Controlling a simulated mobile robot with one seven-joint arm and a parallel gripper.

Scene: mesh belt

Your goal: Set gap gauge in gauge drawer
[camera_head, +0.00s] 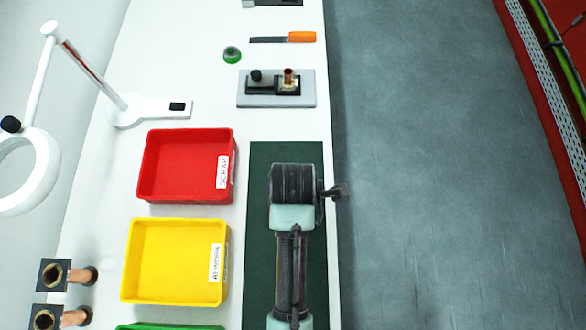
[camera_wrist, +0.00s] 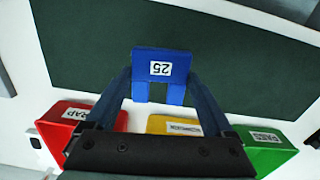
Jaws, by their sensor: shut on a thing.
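The gap gauge (camera_wrist: 162,66) is a blue, fork-shaped block with a white label reading 25, seen in the wrist view. My gripper (camera_wrist: 162,82) is shut on it, with one finger at each side. The gauge shows in front of the dark green mat (camera_wrist: 240,50); I cannot tell its height above it. In the head view my arm covers part of the green mat (camera_head: 258,240), and the gauge is not discernible there. I cannot make out a gauge drawer in either view.
A red bin labelled SCRAP (camera_head: 185,165), a yellow bin (camera_head: 175,262) and a green bin (camera_wrist: 262,150) stand left of the mat. A grey fixture plate (camera_head: 276,101), an orange-handled tool (camera_head: 302,37) and a white lamp (camera_head: 130,110) are farther up the bench.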

